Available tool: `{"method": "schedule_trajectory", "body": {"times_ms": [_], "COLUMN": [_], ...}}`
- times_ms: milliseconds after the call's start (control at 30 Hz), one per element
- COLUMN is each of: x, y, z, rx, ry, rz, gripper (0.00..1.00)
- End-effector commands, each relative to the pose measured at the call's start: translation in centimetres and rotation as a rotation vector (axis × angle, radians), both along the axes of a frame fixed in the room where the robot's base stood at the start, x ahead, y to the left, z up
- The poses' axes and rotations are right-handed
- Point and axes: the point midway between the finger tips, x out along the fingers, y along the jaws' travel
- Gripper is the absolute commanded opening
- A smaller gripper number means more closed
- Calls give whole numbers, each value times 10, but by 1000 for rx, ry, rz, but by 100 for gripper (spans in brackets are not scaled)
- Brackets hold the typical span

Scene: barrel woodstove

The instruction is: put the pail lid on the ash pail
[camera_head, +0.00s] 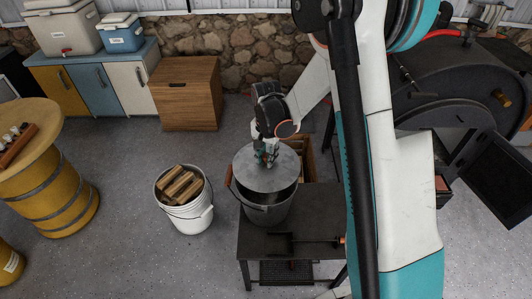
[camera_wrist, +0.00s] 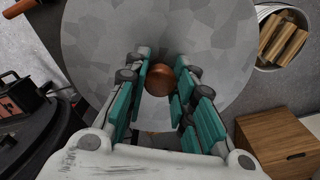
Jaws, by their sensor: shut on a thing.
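The pail lid (camera_head: 262,172) is a round grey metal disc with a brown knob (camera_wrist: 158,80). My gripper (camera_head: 267,157) is shut on the knob, with teal finger pads (camera_wrist: 160,95) on both sides of it. The ash pail (camera_head: 268,213) is a dark grey metal bucket with a wire bail, standing on a black table. The lid is over the pail's mouth, shifted toward the back left. Part of the dark opening shows at the front right. I cannot tell whether the lid touches the rim. The wrist view shows the lid from above and hides the pail.
A white bucket of split wood (camera_head: 187,215) stands left of the black table (camera_head: 307,222). A shovel (camera_head: 285,242) lies on the table's front. The black barrel stove (camera_head: 440,85) is at the right, its door open. A wooden box (camera_head: 190,95) stands behind.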

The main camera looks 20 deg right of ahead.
Motion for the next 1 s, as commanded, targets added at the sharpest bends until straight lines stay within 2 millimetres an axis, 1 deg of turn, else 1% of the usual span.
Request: {"method": "schedule_trajectory", "body": {"times_ms": [467,667,1000], "x": [0,0,0], "y": [0,0,0], "z": [-2,-15,-46], "rx": [0,0,0], "ry": [0,0,0], "rz": [0,0,0], "gripper": [0,0,0]}}
